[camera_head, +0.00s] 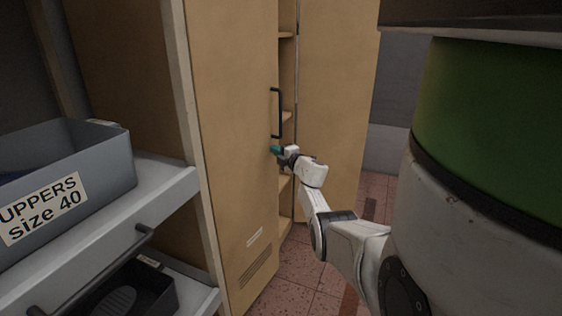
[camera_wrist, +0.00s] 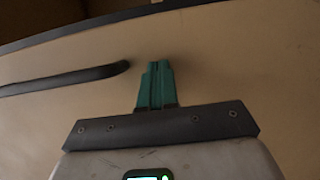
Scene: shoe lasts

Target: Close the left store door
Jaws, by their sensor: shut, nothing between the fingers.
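The left store door (camera_head: 235,130) is a tall tan panel, standing partly open with shelves showing past its right edge. Its dark bar handle (camera_head: 275,112) is upright near that edge; the handle also shows in the wrist view (camera_wrist: 65,80), left of the fingers. My gripper (camera_head: 275,149) is at the door's edge just below the handle. In the wrist view my gripper's teal fingers (camera_wrist: 157,85) are together and empty, pointing at the tan door face. I cannot tell whether they touch it.
Another tan panel (camera_head: 338,100) stands right of the shelves (camera_head: 286,116). At left, a grey rack shelf (camera_head: 165,190) carries a grey bin (camera_head: 100,160) labelled "UPPERS size 40"; a dark tray (camera_head: 150,290) sits lower. Some tiled floor (camera_head: 300,270) is clear below my arm.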

